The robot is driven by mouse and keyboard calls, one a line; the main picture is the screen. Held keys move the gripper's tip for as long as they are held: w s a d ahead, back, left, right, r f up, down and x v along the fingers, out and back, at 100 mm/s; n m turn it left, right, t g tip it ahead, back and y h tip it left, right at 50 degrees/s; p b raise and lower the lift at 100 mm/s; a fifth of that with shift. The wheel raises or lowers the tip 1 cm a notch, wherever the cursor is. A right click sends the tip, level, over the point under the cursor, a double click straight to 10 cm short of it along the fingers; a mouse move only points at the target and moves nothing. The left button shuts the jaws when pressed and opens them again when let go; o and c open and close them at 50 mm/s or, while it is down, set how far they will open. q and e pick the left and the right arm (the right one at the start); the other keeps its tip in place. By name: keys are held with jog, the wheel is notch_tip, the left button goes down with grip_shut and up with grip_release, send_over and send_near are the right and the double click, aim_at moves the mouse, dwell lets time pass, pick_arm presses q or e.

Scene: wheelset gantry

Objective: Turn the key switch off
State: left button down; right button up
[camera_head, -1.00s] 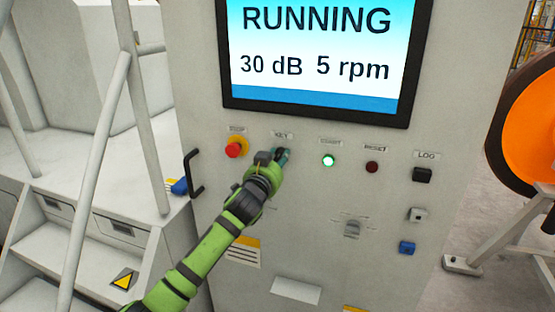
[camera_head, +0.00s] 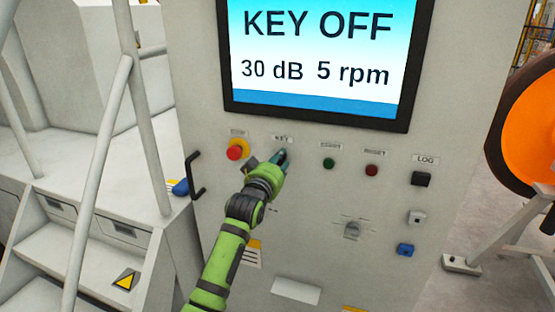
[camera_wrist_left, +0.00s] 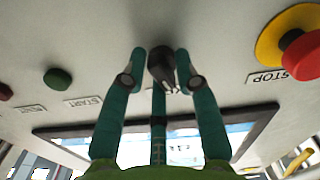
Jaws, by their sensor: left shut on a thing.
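The key switch (camera_wrist_left: 161,68) is a dark knob on the grey control panel, seen in the left wrist view between the fingers of my left gripper (camera_wrist_left: 160,75). The gripper is shut on it, with a teal finger on each side. In the head view my left gripper (camera_head: 281,158) is at the panel under the KEY label (camera_head: 282,139) and hides the switch. The screen (camera_head: 318,55) reads KEY OFF, 30 dB and 5 rpm. My right gripper is not in view.
A red stop button on a yellow ring (camera_head: 237,149) is just left of my gripper. A dark green start button (camera_head: 328,163) and a red reset button (camera_head: 372,170) are to the right. A black handle (camera_head: 193,175) sticks out at the panel's left edge.

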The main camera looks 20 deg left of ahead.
pick_arm(q)
jog(key=shift+d+r+n+p, duration=0.1)
jog(key=shift+n+p, duration=0.15)
jog(key=shift+n, duration=0.4)
jog(key=shift+d+r+n+p, duration=0.1)
jog(key=shift+n+p, duration=0.1)
jog(key=shift+n, duration=0.45)
jog(key=shift+r, duration=0.1)
jog(key=c, duration=1.1)
grip_release()
jog(key=shift+d, duration=0.1)
jog(key=shift+s+a, duration=0.2)
jog(key=shift+s, duration=0.25)
jog(key=s, duration=1.1)
